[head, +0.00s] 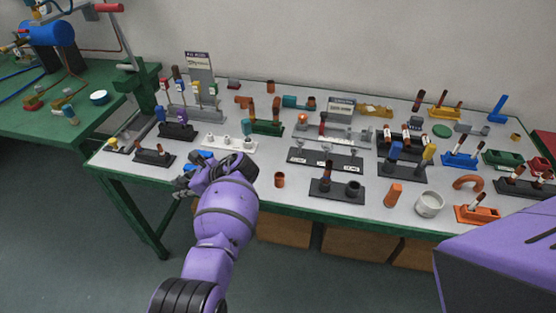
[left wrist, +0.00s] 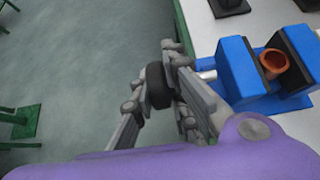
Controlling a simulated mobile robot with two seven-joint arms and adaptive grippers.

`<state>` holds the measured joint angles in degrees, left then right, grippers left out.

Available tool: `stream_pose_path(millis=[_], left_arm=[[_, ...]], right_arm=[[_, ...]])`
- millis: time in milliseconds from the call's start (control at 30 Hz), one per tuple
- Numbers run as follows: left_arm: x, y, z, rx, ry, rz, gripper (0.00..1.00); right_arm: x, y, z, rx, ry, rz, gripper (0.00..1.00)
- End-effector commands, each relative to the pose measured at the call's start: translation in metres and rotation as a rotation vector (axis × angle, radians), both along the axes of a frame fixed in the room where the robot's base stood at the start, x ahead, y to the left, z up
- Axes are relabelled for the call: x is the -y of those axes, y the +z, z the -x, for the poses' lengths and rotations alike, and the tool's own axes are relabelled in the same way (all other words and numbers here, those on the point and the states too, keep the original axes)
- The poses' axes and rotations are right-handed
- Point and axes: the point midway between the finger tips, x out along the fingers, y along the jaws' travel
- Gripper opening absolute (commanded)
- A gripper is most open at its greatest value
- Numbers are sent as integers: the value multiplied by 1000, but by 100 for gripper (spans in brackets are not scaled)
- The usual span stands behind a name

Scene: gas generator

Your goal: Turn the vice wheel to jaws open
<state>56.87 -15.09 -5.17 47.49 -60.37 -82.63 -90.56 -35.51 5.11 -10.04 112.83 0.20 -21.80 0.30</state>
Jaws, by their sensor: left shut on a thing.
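The blue vice (left wrist: 238,72) stands at the table's front edge in the left wrist view. An orange-brown pipe piece (left wrist: 273,62) sits between its two jaw blocks; I cannot tell whether they touch it. The dark vice wheel (left wrist: 157,86) is at the vice's left, out past the table edge. My left gripper (left wrist: 160,95) is shut on the wheel, its fingers on either side. In the head view my left gripper (head: 184,185) is at the front edge, and my wrist hides most of the vice; a bit of blue (head: 203,155) shows behind it. My right gripper is not in view.
The grey table (head: 300,207) is crowded with fittings on stands. A black stand (head: 155,157) is left of the vice, and a small copper pipe piece (head: 279,180) is to its right. A green bench (head: 100,120) stands at the left. Open floor lies in front.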

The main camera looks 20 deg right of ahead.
Motion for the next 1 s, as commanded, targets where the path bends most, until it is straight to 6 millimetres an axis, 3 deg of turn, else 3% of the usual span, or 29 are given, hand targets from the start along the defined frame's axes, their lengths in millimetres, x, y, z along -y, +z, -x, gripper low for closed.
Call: stream_pose_path(millis=[233,267,400,600,700,767,1000], left_arm=[[-2,-5,3,-9,6,0,0],[-2,-5,3,-9,6,0,15],[-1,-5,3,-9,5,0,32],[-1,-3,2,-4,2,-1,32],[0,-2,2,-4,1,0,32],[3,1,3,-3,1,0,32],[28,21,21,-3,0,2,32]], right_arm=[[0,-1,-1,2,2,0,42],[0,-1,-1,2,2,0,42],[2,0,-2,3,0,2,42],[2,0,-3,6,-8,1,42],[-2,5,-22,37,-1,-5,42],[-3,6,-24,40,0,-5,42],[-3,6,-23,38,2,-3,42]])
